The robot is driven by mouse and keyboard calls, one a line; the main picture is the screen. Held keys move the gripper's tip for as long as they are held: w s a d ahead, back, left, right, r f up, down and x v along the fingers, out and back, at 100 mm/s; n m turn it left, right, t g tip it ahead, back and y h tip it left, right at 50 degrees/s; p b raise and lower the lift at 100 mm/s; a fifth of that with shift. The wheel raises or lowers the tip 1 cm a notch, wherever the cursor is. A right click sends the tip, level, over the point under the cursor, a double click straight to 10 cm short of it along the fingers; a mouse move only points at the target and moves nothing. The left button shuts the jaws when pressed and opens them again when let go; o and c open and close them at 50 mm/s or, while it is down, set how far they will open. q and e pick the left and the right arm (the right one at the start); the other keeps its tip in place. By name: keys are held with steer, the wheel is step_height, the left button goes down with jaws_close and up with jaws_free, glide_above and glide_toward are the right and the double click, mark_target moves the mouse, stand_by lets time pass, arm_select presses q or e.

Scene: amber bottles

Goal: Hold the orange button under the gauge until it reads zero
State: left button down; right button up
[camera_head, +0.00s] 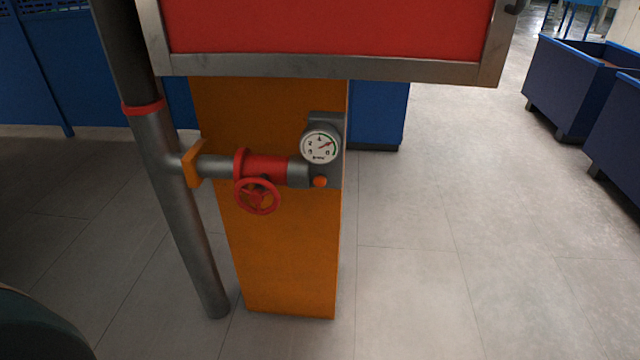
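A round white gauge (320,146) is mounted on a grey plate on the front of an orange post (290,255). Its red needle points to the upper right, and the numbers are too small to read surely. The orange button (320,182) sits just below the gauge, with nothing touching it. A red handwheel (257,195) is on the red and grey pipe to the left of the button. Neither of my grippers is in view.
A grey vertical pipe (177,215) with a red band stands left of the post. A red panel with a metal frame (330,68) overhangs above the gauge. Blue bins (570,85) stand at the right. The tiled floor (450,270) right of the post is clear.

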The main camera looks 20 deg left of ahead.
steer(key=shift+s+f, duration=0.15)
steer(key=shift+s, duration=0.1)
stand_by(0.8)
